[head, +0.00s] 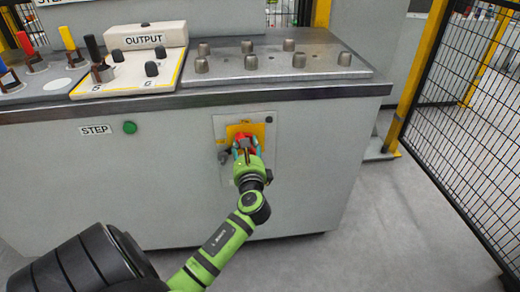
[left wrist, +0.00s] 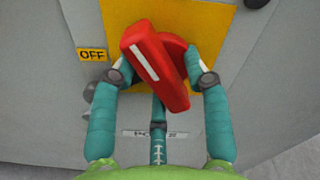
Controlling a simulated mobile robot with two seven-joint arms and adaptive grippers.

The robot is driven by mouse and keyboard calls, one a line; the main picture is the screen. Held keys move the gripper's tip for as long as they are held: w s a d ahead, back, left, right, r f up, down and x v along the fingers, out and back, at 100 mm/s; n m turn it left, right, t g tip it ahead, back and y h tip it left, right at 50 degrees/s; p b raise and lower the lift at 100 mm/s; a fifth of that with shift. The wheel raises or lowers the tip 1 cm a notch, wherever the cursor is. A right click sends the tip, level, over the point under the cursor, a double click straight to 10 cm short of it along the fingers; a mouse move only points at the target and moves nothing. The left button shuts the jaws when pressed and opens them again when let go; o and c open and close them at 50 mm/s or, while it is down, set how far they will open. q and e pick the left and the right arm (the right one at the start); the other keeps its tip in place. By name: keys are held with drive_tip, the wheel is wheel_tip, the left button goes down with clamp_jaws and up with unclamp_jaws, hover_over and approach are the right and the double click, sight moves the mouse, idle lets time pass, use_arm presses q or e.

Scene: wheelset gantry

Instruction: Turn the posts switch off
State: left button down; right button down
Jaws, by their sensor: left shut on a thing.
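The posts switch is a red rotary handle (left wrist: 157,68) with a white stripe, on a yellow plate (left wrist: 205,20). The handle is tilted, its upper end leaning left in the left wrist view. A yellow OFF label (left wrist: 91,55) is to its left, and a partly hidden label (left wrist: 150,134) is below. My left gripper (left wrist: 160,72) is shut on the handle, with fingers on both sides. My right gripper is in neither view.
The grey cabinet (head: 170,190) carries a green STEP button (head: 130,127) to the left. On top are an OUTPUT board (head: 145,85) and a metal plate with several posts (head: 320,68). A mesh fence (head: 470,130) stands at the right. The floor before it is clear.

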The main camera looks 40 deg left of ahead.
use_arm(q)
drive_tip(key=shift+f+n, duration=0.25)
drive_tip(key=shift+n, duration=0.35)
drive_tip(key=shift+f+n, duration=0.1)
drive_tip(key=shift+n, duration=0.8)
drive_tip(key=n+b, duration=0.1)
drive_tip(key=n, duration=0.1)
drive_tip(key=shift+n, duration=0.4)
drive_tip(key=n+b, duration=0.1)
drive_tip(key=n, duration=0.1)
drive_tip(key=shift+f+n, duration=0.1)
drive_tip(key=shift+n, duration=0.2)
drive_tip(key=shift+d+n+b, duration=0.1)
drive_tip(key=shift+n+b, duration=0.45)
drive_tip(key=shift+n, duration=1.15)
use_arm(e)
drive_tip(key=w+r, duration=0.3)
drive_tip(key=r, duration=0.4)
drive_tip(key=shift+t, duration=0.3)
use_arm(q)
drive_tip(key=shift+w, duration=0.1)
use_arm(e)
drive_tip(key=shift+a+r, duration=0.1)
use_arm(q)
drive_tip(key=c, duration=0.9)
unclamp_jaws()
